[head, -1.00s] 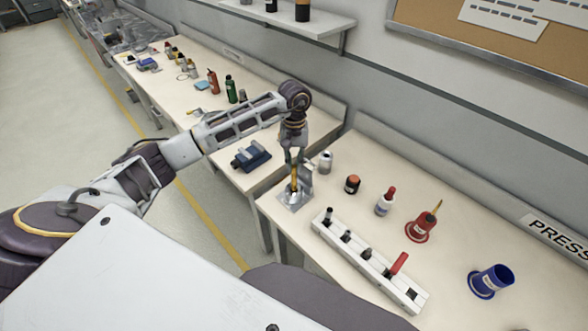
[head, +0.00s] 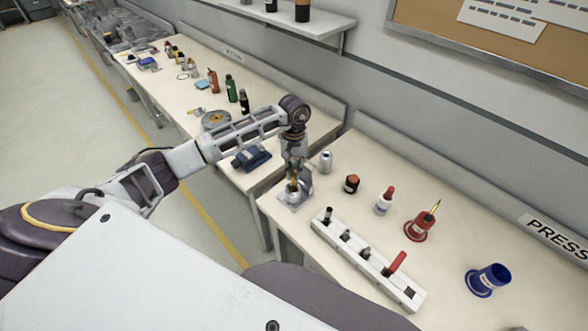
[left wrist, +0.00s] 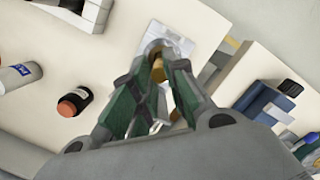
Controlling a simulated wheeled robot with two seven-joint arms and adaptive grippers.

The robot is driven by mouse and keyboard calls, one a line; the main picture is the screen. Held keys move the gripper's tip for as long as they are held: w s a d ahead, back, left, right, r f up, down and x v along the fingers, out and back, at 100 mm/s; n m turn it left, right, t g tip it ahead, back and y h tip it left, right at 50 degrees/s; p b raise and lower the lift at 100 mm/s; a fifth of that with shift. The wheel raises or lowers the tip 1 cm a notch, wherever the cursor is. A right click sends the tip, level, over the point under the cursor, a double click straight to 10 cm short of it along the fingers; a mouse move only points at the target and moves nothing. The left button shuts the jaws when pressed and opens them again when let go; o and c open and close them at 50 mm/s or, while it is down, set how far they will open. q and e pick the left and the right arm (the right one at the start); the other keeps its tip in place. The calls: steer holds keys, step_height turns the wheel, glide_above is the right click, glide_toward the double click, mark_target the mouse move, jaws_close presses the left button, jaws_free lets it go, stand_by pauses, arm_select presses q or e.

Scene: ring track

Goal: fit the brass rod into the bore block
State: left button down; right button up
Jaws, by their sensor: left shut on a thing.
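The brass rod (head: 294,183) is upright in my left gripper (head: 293,173), low over the bore block. It also shows as a gold end between the fingers in the left wrist view (left wrist: 158,68). The bore block (head: 306,183) is a grey metal piece on a light plate at the near left corner of the press table. The rod's lower end meets the block area, but the fingers hide how deep it sits. My left gripper is shut on the rod. My right gripper is not in view.
A white rack (head: 365,262) with several dark pegs and a red handle stands right of the block. A blue vise (head: 252,158) is on the left table.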

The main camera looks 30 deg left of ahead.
arm_select(q)
steer(key=shift+f, duration=0.1)
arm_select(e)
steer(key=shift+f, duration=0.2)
arm_select(q)
steer(key=c, duration=1.7)
jaws_free()
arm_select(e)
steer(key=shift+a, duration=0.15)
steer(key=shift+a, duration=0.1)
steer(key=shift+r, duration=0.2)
arm_select(q)
step_height(320, 180, up, 12)
steer(key=w+b, duration=0.1)
steer(key=b, duration=0.2)
steer(key=shift+w+a, duration=0.35)
steer(key=shift+a, duration=0.05)
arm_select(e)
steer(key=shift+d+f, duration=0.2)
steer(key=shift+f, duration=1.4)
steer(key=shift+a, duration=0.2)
